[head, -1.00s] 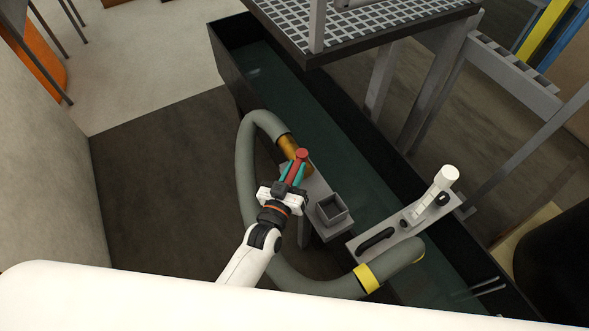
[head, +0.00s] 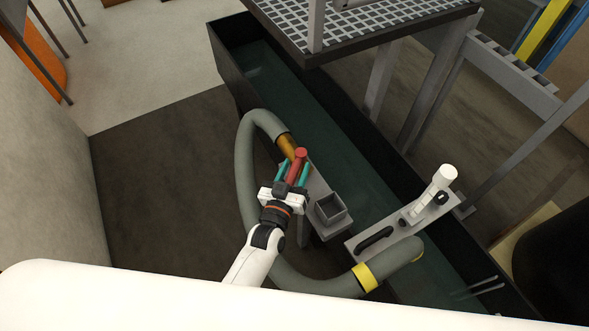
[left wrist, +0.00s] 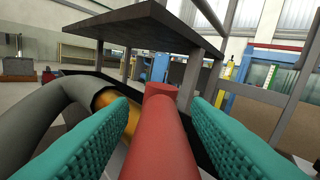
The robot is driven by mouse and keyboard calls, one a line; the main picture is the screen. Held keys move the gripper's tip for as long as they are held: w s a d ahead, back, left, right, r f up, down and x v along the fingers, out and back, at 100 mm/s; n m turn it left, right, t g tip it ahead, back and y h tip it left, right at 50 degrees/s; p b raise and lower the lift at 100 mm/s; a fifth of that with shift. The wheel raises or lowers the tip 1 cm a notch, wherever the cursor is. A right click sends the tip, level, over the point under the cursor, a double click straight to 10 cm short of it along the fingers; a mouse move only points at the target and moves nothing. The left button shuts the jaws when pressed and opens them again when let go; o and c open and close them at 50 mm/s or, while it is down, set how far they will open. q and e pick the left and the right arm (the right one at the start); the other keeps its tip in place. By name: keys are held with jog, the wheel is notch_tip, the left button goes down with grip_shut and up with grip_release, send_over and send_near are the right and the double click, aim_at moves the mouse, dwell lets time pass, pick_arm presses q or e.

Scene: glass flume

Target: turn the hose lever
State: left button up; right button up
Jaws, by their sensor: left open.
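The red hose lever (head: 299,158) stands beside the brass fitting (head: 287,145) at the end of the grey hose (head: 245,175). My left gripper (head: 294,172) is open, with its teal fingers on either side of the lever. In the left wrist view the red lever (left wrist: 158,130) lies between the two teal fingers, and the brass fitting (left wrist: 117,105) shows behind the left finger. Small gaps show between lever and fingers; contact cannot be made out. My right gripper is not in view.
A grey ledge with a small open box (head: 331,208) is just right of my gripper. A plate with a white handle (head: 436,190) spans the dark water-filled flume (head: 300,95). A grated platform (head: 365,22) stands beyond. The hose's lower end has a yellow band (head: 367,278).

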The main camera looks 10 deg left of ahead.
pick_arm(q)
jog(key=v, duration=1.2)
jog(key=shift+b, duration=0.45)
